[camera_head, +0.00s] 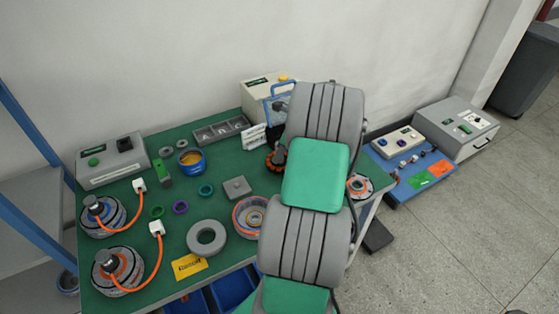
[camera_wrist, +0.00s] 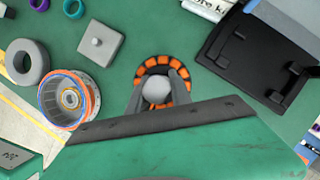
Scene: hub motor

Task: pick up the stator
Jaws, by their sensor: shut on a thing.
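The stator (camera_wrist: 150,66) is a ring of orange and dark segments around a pale round centre, in the middle of the wrist view. My gripper (camera_wrist: 157,90) is shut on it, with a grey finger on either side of the pale centre. In the head view the stator (camera_head: 271,160) shows as a small orange and dark ring just left of my arm, under the gripper (camera_head: 280,152). My arm hides part of it there. I cannot tell whether it touches the green table or is lifted clear.
A wheel hub with an orange rim (camera_wrist: 68,101), a grey square plate with a knob (camera_wrist: 101,42) and a grey ring (camera_wrist: 27,67) lie left of the stator. A black stand (camera_wrist: 262,48) is close on the right. The green table (camera_head: 215,172) has bare patches.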

